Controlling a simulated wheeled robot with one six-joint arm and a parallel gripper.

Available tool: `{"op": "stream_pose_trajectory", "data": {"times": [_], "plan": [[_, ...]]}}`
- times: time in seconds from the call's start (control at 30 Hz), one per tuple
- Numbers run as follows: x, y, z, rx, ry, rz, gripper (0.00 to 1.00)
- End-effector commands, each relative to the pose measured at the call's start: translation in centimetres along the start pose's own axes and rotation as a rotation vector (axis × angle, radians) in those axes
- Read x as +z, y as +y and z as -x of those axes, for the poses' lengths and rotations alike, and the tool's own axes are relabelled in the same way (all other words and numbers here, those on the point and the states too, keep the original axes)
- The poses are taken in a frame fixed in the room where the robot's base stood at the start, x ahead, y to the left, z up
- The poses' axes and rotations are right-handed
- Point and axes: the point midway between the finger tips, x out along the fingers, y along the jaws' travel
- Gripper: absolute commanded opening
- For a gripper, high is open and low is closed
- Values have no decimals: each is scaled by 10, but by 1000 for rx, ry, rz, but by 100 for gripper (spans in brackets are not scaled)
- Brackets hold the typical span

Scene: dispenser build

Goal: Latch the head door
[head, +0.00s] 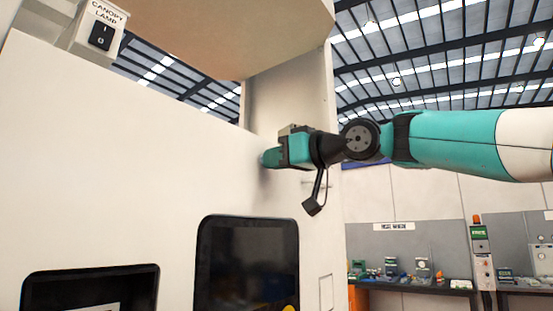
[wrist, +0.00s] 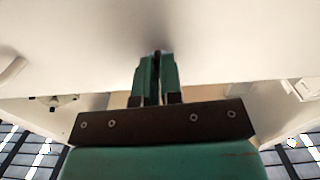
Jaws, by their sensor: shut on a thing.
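The white front panel of the machine (head: 120,150) fills the left of the head view; I cannot tell where a head door edge runs on it. My gripper (head: 266,158) points left with its fingertips at this panel. In the wrist view my gripper (wrist: 157,62) has its green fingers close together, shut on a small dark part (wrist: 157,53) at the white surface. The fingers hide most of this part, and I cannot tell its shape or whether it is the latch.
A canopy (head: 200,35) overhangs the panel. A canopy lamp switch box (head: 100,35) is at the upper left. A dark screen (head: 247,262) and a dark-framed opening (head: 90,290) lie below my gripper. Benches with small items (head: 420,280) stand far off at the right.

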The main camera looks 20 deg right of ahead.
Motion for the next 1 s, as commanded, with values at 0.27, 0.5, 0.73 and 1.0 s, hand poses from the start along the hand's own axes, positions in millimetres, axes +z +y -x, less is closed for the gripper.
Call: {"op": "stream_pose_trajectory", "data": {"times": [0.27,0.5,0.73,1.0], "plan": [[-3,0,1,2,8,-73,0],[-4,0,1,3,10,-85,0],[-4,0,1,3,11,-85,0],[-2,0,0,2,6,-85,32]]}}
